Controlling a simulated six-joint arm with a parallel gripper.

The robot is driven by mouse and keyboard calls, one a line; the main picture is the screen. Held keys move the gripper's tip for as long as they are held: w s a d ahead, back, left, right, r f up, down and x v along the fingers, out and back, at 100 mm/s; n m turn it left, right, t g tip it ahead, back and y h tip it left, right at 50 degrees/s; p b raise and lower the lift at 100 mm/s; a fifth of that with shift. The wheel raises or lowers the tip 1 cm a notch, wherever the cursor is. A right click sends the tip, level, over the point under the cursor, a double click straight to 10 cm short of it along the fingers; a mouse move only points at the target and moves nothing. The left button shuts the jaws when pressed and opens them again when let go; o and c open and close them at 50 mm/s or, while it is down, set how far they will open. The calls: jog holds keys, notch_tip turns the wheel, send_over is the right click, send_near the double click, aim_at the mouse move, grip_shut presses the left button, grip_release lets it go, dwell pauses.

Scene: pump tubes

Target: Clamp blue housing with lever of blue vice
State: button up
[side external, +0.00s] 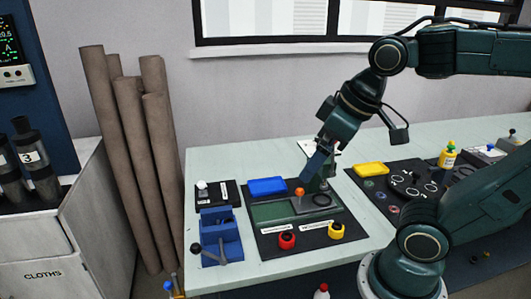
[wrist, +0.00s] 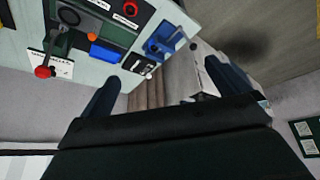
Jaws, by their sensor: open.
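The blue vice (side external: 220,238) stands at the left front of the bench, and it also shows in the wrist view (wrist: 160,42). My gripper (side external: 313,172) is above the bench, right of the vice. In the wrist view its blue fingers (wrist: 161,70) are wide apart and empty.
A small black stand (side external: 217,192) is behind the vice. A yellow block (side external: 371,169) lies to the right.

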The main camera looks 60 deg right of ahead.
jog(key=shift+s+a+f+m, duration=0.1)
jog(key=shift+s+f+m, duration=0.15)
jog(key=shift+s, duration=0.35)
jog(key=shift+s+f+m, duration=0.15)
jog(key=shift+s+f, duration=0.15)
jog(key=shift+s, duration=0.3)
jog(key=c, duration=0.5)
jog(key=shift+w+r, duration=0.2)
jog(key=shift+w, duration=0.15)
jog(key=c, duration=0.6)
jog(key=w+a+n+g+h, duration=0.1)
jog(key=w+n+g, duration=0.1)
jog(key=w, duration=0.7)
jog(key=w+a+n+g+h, duration=0.1)
jog(key=w+a+n+g, duration=0.1)
jog(key=w, duration=0.7)
jog(key=shift+c, duration=0.2)
jog(key=w+a+f+n+g, duration=0.1)
jog(key=w+a+f, duration=0.2)
jog(key=f, duration=0.3)
jog(key=w+a+f+n+g+h, duration=0.1)
jog(key=w+a+f, duration=0.3)
jog(key=a+f, duration=0.1)
jog(key=w+a+f+n+g+h, duration=0.1)
jog(key=w+a+f+g, duration=0.1)
jog(key=f, duration=0.5)
jog(key=shift+w+a+f, duration=0.3)
jog(key=shift+w+a, duration=0.6)
jog(key=shift+w, duration=0.05)
jog(key=shift+f, duration=0.1)
